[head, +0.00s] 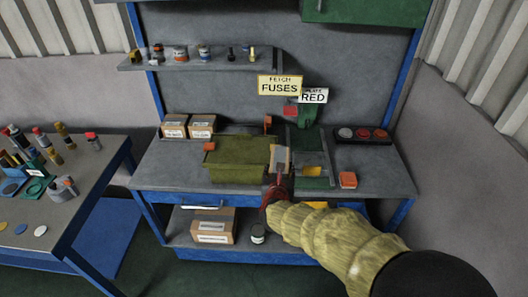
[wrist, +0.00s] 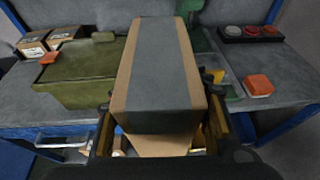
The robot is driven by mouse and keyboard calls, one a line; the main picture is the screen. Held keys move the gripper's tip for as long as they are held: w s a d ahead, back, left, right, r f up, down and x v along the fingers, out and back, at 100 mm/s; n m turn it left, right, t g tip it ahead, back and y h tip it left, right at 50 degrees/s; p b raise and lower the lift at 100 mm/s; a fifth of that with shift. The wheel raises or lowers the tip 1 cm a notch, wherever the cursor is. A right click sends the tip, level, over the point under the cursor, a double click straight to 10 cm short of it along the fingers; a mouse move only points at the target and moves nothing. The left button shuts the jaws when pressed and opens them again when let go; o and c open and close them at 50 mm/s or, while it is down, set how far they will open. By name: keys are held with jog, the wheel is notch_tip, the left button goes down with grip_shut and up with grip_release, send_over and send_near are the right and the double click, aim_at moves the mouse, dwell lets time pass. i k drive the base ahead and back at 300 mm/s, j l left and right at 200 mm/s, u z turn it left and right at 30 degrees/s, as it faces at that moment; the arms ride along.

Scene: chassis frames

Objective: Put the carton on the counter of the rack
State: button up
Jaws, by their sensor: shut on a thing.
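A brown carton with a grey band (wrist: 158,65) is held upright between the fingers of my gripper (wrist: 160,135) in the wrist view. In the head view the carton (head: 280,157) shows its narrow side, with my red-jawed gripper (head: 278,188) at its lower end. It is in front of the rack's grey counter (head: 378,182), near the front edge. Whether its underside touches anything is hidden.
A green bin (head: 237,163) stands just left of the carton. A green machine (head: 310,150) is behind right. Two boxes (head: 203,126) stand at the back left. Bare counter lies far left and right.

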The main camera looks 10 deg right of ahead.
aim_at(173, 167)
jog(key=i+u, duration=0.2)
jog(key=u, duration=0.2)
jog(key=i+l+u, duration=0.1)
jog(key=u, duration=0.35)
jog(key=i+l+u, duration=0.25)
jog(key=u, duration=0.15)
jog(key=i, duration=0.05)
